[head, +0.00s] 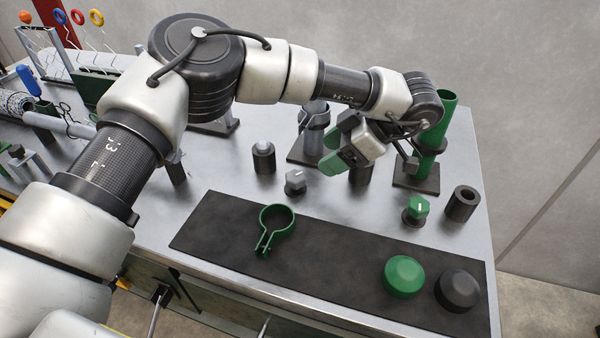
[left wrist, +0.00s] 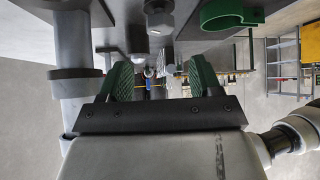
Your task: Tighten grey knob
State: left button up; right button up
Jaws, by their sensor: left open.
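The grey knob (head: 295,181), with a pale mark on top, stands on the metal table just behind the black mat. A rounded grey shape that looks like this knob shows at the top of the left wrist view (left wrist: 159,20). My left gripper (head: 338,146) is open and empty, raised above the table to the right of the knob and apart from it. Its two green-padded fingers also show in the left wrist view (left wrist: 161,80), with nothing between them. My right gripper is not in view.
A grey pipe (head: 313,139) stands behind my gripper, and a green pipe (head: 433,155) to its right. The green knob (head: 417,208) and black cylinders (head: 263,158) stand nearby. The black mat (head: 335,270) holds a green clamp (head: 277,220), a green cap (head: 403,275) and a black cap (head: 459,289).

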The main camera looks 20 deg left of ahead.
aim_at(296, 174)
pick_arm(q)
jog(key=x, duration=0.9)
jog(key=c, duration=0.9)
